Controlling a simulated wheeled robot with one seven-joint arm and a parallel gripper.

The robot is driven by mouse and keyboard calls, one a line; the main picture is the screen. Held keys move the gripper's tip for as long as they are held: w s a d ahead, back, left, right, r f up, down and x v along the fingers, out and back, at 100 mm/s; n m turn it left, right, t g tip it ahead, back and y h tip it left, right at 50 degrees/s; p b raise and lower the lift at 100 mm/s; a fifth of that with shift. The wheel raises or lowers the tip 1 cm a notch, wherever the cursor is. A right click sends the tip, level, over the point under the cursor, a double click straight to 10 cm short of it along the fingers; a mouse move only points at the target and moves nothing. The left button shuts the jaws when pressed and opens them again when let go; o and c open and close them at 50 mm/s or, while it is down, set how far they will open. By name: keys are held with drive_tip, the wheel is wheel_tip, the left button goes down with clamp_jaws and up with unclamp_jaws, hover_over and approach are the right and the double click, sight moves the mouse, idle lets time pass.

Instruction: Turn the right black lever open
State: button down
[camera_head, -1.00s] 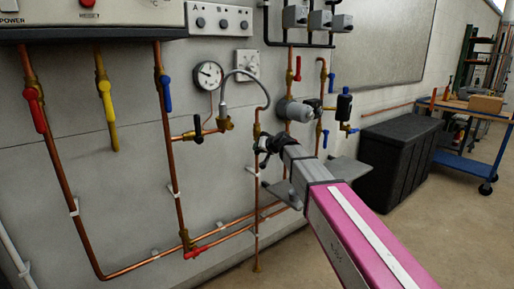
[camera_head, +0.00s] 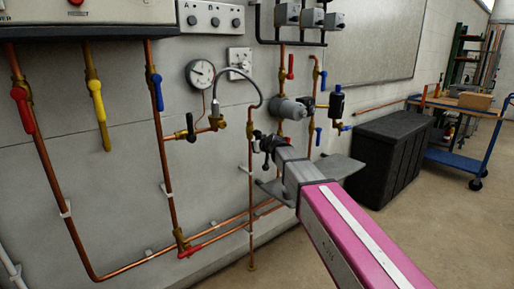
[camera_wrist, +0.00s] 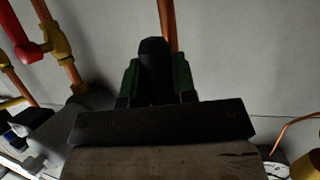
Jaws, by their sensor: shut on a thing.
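The left black lever (camera_head: 190,124) hangs downward on a brass valve, to the left of the flexible grey hose. The right black lever is at the valve on the thin vertical copper pipe, mostly hidden by my gripper in the head view. My gripper (camera_head: 265,147) reaches that valve from the right. In the wrist view the black lever (camera_wrist: 153,68) stands upright between the green-padded fingers of my gripper (camera_wrist: 154,78), which are shut on it. A copper pipe runs behind it. The lever's exact angle cannot be told.
A red lever (camera_head: 23,110), a yellow lever (camera_head: 98,104) and a blue lever (camera_head: 157,92) hang at the left. A pressure gauge (camera_head: 200,73) is above. A black bin (camera_head: 383,160) stands right of my arm. Floor at the lower right is clear.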

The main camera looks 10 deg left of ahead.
idle(0.3)
drive_tip(key=c, duration=0.9)
unclamp_jaws()
drive_tip(key=v, duration=1)
drive_tip(key=shift+s+d+r, duration=0.2)
drive_tip(key=shift+s+d, duration=0.05)
drive_tip(key=shift+s, duration=0.05)
drive_tip(key=shift+d+f, duration=0.1)
